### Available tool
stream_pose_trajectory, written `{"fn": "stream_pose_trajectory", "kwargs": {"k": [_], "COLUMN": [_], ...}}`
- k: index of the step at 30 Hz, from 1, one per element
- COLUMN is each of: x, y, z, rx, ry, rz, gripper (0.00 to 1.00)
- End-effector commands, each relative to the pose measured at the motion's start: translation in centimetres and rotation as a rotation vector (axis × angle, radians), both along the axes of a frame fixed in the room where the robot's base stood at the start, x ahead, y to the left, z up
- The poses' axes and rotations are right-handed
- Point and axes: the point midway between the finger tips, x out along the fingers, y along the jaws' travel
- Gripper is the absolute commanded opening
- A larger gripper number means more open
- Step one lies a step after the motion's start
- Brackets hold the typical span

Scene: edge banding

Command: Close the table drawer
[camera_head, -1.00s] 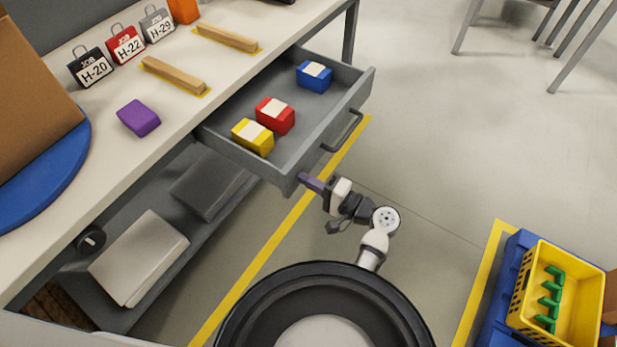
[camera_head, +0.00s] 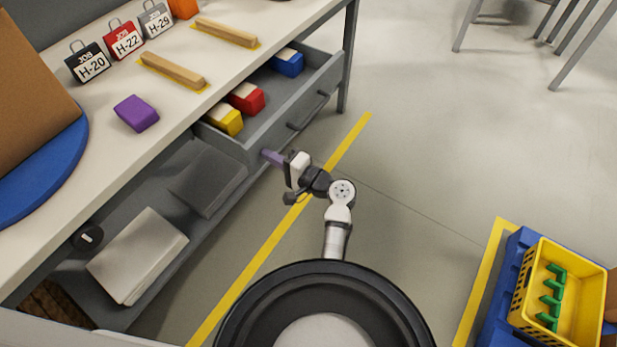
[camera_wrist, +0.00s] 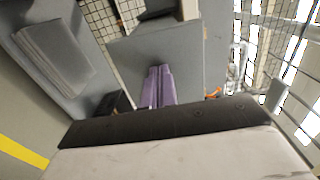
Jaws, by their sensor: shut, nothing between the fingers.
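The grey table drawer (camera_head: 262,138) is partly open under the white worktop (camera_head: 192,104), with its front panel and bar handle (camera_head: 308,112) facing right. Inside it are a yellow block (camera_head: 228,122), a red block (camera_head: 249,100) and a blue block (camera_head: 288,64), partly covered by the worktop edge. My gripper (camera_head: 268,156) is shut and empty, its purple fingers at the near end of the drawer front, seemingly touching it. In the wrist view, the shut purple fingers (camera_wrist: 158,88) point at a flat grey panel (camera_wrist: 182,52).
On the worktop are a purple block (camera_head: 136,113), wooden strips (camera_head: 173,71) and several job tags (camera_head: 88,63). A lower shelf holds grey panels (camera_head: 138,256). A yellow crate (camera_head: 560,300) stands at the lower right. Open floor lies right of the drawer.

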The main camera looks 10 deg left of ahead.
Motion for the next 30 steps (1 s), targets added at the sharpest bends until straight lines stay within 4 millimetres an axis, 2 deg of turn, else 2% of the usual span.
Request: {"fn": "stream_pose_trajectory", "kwargs": {"k": [3, 15, 22, 30], "x": [1.4, 5.9, 7.6, 8.5], "y": [3.3, 12.7, 16.2, 18.0], "z": [-0.2, -0.3, -0.2, -0.1], "rx": [0.0, 0.0, 0.0, 0.0], "ry": [-0.002, -0.003, -0.001, 0.001], "rz": [0.008, 0.005, 0.004, 0.001], "gripper": [0.0, 0.0, 0.0, 0.0]}}
